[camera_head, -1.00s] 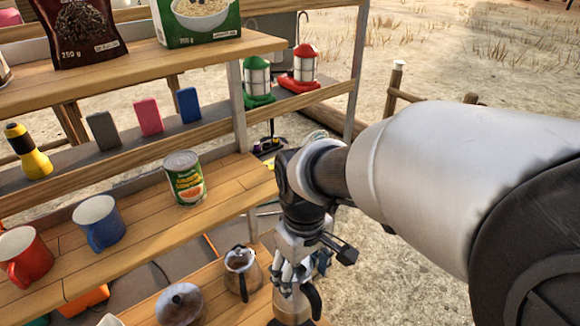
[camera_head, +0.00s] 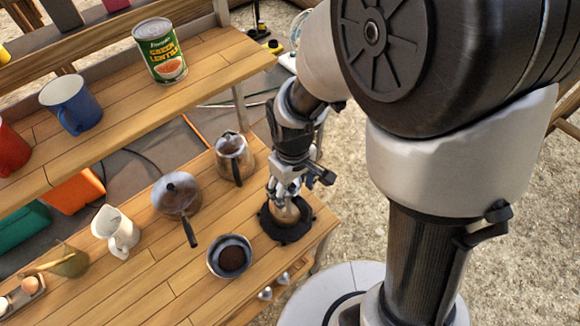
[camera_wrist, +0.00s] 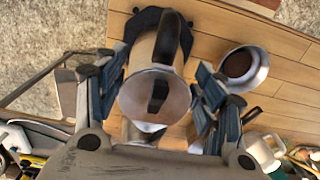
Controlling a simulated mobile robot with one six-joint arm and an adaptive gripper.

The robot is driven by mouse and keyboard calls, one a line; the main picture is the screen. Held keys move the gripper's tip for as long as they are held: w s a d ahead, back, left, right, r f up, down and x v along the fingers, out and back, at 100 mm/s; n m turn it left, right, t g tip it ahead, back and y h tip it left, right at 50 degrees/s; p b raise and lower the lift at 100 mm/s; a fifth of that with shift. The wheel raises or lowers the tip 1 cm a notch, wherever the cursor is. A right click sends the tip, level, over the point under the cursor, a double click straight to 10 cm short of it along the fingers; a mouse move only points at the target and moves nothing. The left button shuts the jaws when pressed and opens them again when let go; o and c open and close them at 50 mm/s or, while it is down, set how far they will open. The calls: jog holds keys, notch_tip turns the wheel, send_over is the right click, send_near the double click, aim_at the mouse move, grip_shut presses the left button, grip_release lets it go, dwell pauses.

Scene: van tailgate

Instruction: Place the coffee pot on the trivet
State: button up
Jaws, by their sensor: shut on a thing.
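The coffee pot (camera_wrist: 153,99), with a pale metallic lid and a black handle, is between my gripper's fingers in the wrist view. In the head view the pot (camera_head: 291,211) is partly hidden below my gripper (camera_head: 286,192). My gripper (camera_wrist: 161,95) is shut on the pot. The black round trivet (camera_head: 284,234) is directly beneath the pot near the right end of the lower shelf. Its dark rim (camera_wrist: 130,25) shows beside the pot in the wrist view. I cannot tell whether the pot's base touches the trivet.
A bowl with dark contents (camera_head: 231,256) stands left of the trivet. A metal pot with a handle (camera_head: 235,158) stands behind. A lidded pan (camera_head: 177,196) and a white pitcher (camera_head: 115,231) are farther left. The upper shelf holds a can (camera_head: 160,52) and a blue mug (camera_head: 71,105).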

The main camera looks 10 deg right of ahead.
aim_at(291, 205)
jog(key=shift+w+f, duration=0.1)
jog(key=shift+f, duration=0.85)
jog(key=shift+r, duration=0.1)
jog(key=shift+f+b, duration=0.35)
jog(key=shift+s+f, duration=0.25)
jog(key=shift+f, duration=0.1)
grip_shut()
jog(key=o, duration=1.9)
grip_release()
jog(key=shift+w, duration=0.1)
jog(key=shift+r, duration=0.15)
